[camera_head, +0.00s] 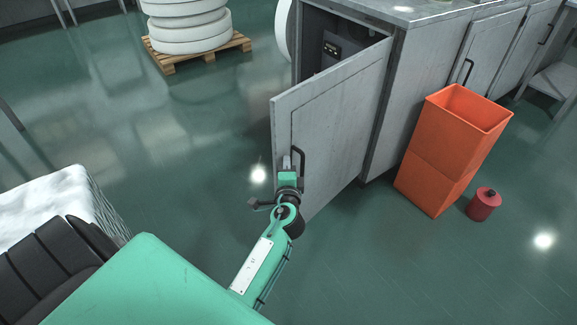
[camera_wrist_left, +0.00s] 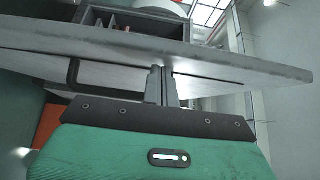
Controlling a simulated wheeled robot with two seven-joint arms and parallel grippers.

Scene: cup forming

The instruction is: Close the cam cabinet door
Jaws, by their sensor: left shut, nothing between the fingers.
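The cam cabinet door (camera_head: 335,125) is a grey metal panel that stands wide open, swung out from the cabinet (camera_head: 400,85). It has a black bar handle (camera_head: 299,163) near its free edge. My left gripper (camera_head: 287,158) is shut and empty, with its fingertips at the door's outer face just left of the handle. In the left wrist view the closed fingertips (camera_wrist_left: 163,72) reach the door (camera_wrist_left: 110,48), and the handle (camera_wrist_left: 72,72) is to their left. I cannot tell whether they touch. My right gripper is not in view.
The cabinet's dark interior holds a dark box (camera_head: 338,47). An orange bin (camera_head: 435,175) and a red canister (camera_head: 484,204) stand on the floor right of the door. A pallet (camera_head: 203,52) with stacked white rolls stands behind. The floor left of the door is clear.

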